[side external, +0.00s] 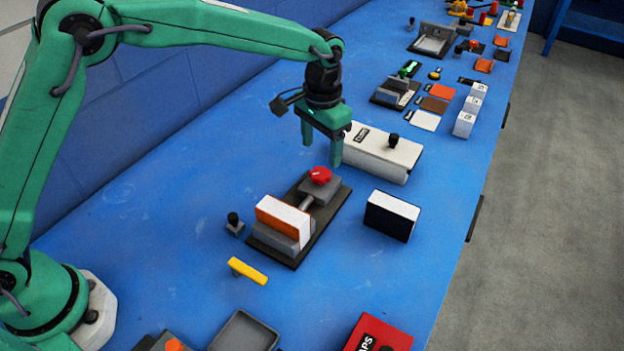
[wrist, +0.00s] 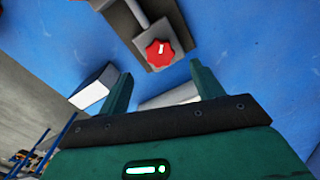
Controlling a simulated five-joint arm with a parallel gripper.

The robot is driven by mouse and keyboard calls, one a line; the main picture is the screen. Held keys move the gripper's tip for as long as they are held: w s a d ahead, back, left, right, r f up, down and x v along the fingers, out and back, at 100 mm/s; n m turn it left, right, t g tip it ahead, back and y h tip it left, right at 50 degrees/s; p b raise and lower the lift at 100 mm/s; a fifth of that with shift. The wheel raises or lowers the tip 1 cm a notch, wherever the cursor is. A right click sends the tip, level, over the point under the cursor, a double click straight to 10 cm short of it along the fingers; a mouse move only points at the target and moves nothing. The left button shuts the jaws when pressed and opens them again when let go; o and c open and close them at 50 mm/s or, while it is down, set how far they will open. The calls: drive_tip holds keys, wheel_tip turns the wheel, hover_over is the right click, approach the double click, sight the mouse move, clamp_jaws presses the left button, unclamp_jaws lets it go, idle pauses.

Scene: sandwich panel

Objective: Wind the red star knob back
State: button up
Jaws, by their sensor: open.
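The red star knob (side external: 320,175) sits on the grey block at the far end of a small clamp fixture (side external: 312,200) on a dark baseplate. A white and orange panel (side external: 283,222) stands upright in the near end of the fixture. My gripper (side external: 322,155) is open and empty, above and just behind the knob in the side view. In the wrist view the knob (wrist: 160,53) shows beyond and between my two fingertips (wrist: 158,80), apart from both. A short white mark shows on the knob's top.
A long white box (side external: 380,152) with a black knob lies behind the fixture. A white and black block (side external: 391,215) stands to its right. A small black-knobbed piece (side external: 234,224) and a yellow bar (side external: 248,271) lie to the left and front. Blue table is clear between them.

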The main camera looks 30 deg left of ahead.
sight(320, 173)
drive_tip(key=shift+f, duration=3.15)
drive_tip(key=c, duration=1)
